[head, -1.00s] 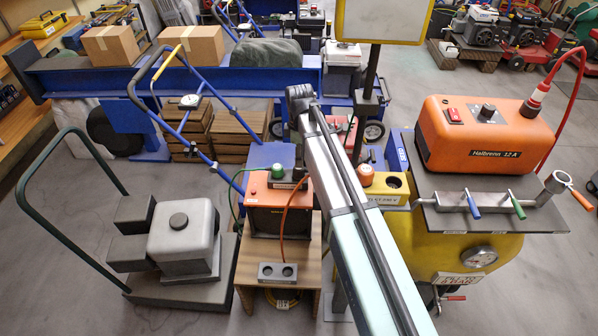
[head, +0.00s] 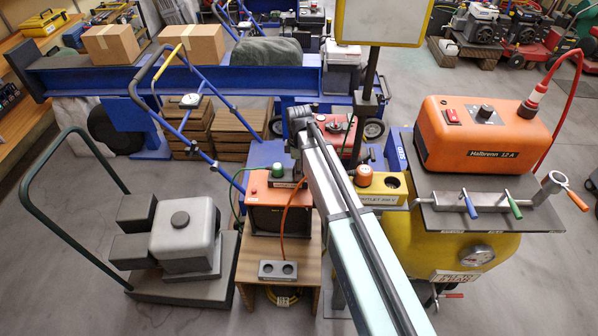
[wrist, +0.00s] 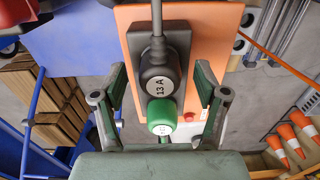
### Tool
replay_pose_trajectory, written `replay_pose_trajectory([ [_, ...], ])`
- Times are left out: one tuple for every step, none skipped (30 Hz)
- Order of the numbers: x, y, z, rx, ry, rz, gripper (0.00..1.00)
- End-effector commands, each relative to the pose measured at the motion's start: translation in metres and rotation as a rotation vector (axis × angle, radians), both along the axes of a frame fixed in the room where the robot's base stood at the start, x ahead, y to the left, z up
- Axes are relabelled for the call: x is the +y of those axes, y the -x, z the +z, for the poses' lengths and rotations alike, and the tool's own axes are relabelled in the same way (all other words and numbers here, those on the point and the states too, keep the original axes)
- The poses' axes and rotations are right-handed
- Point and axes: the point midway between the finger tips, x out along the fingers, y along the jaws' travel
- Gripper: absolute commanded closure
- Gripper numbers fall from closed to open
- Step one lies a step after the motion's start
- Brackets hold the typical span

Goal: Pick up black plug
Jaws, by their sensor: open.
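The black plug (wrist: 160,75), with a round end marked "13 A" and a cable, shows in the wrist view between the spread fingers of my gripper (wrist: 160,85). The gripper is open, with one finger on each side and a visible gap to the plug. A green plug (wrist: 162,115) sits right beside the black one, nearer the gripper's palm. In the head view the green plug (head: 278,170) stands on the orange unit (head: 264,187), and my gripper (head: 296,165) is just right of it. My gripper and arm hide most of the black plug there.
A blue handle frame (head: 190,130) rises on the left. An orange cable (head: 285,215) runs down to a grey two-hole socket (head: 278,270) on the wooden stand.

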Motion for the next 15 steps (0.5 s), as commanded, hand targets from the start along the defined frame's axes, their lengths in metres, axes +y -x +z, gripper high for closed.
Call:
replay_pose_trajectory([
  [0.0000,0.0000,0.0000,0.000,0.000,0.000,0.34],
  [0.0000,0.0000,0.0000,0.000,0.000,0.000,0.45],
  [0.0000,0.0000,0.0000,0.000,0.000,0.000,0.59],
  [0.0000,0.0001,0.0000,0.000,0.000,0.000,0.70],
  [0.0000,0.0001,0.0000,0.000,0.000,0.000,0.80],
  [0.0000,0.0001,0.0000,0.000,0.000,0.000,0.93],
  [0.0000,0.0001,0.0000,0.000,0.000,0.000,0.93],
  [0.0000,0.0001,0.0000,0.000,0.000,0.000,0.93],
  [0.0000,0.0001,0.0001,0.000,0.000,0.000,0.93],
  [0.0000,0.0001,0.0001,0.000,0.000,0.000,0.94],
  [0.0000,0.0001,0.0000,0.000,0.000,0.000,0.94],
  [0.0000,0.0000,0.0000,0.000,0.000,0.000,0.94],
  [0.0000,0.0000,0.0000,0.000,0.000,0.000,0.94],
  [0.0000,0.0000,0.0000,0.000,0.000,0.000,0.94],
  [0.0000,0.0000,0.0001,0.000,0.000,0.000,0.94],
])
